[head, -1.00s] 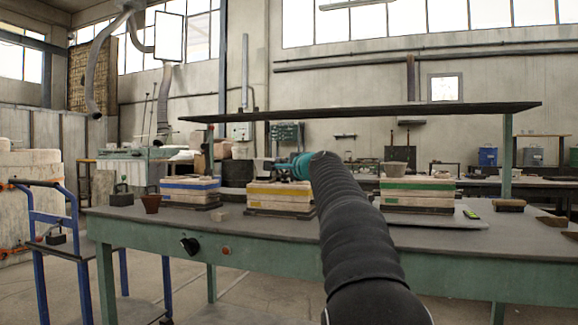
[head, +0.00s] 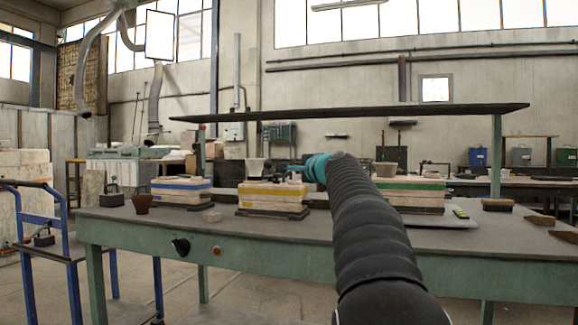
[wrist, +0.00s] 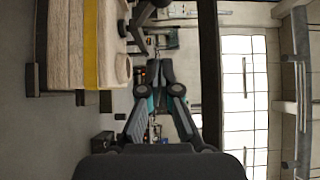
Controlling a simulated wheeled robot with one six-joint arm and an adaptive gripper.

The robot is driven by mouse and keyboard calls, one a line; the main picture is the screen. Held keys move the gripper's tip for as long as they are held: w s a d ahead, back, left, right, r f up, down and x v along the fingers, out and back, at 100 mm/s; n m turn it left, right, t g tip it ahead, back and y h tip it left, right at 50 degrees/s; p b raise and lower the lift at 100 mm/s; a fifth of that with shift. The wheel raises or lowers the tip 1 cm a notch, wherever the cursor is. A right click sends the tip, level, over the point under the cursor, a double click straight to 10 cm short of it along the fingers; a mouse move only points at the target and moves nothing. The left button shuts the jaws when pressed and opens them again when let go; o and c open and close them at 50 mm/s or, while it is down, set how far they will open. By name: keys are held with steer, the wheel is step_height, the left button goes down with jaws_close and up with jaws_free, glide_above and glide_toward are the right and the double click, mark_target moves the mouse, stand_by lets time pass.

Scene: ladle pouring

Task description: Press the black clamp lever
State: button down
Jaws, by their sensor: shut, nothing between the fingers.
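A black knob-like part (head: 180,246) is on the green front apron of the table (head: 330,255) in the head view; I cannot tell whether it is the clamp lever. No other part reads clearly as a clamp lever. My gripper (head: 292,168) is above the table, at the right end of the yellow-banded block stack (head: 272,196) and above its top in the picture. In the wrist view my gripper (wrist: 153,72) has its dark fingertips together, with nothing between them. The yellow-banded stack (wrist: 66,45) is at upper left there, apart from the fingers.
A pale cup (head: 254,170) stands on the yellow-banded stack. Blue-banded (head: 181,191) and green-banded (head: 415,194) stacks flank it. A long dark shelf (head: 350,112) runs overhead. A red button (head: 217,250) is beside the black knob. A blue cart (head: 60,225) stands left.

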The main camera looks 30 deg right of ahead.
steer(key=s+f, duration=0.1)
steer(key=s+d+f, duration=0.1)
steer(key=s+f, duration=0.1)
steer(key=shift+s+d+f+b, duration=0.1)
steer(key=shift+d+b, duration=0.05)
steer(key=shift+b, duration=0.25)
stand_by(0.3)
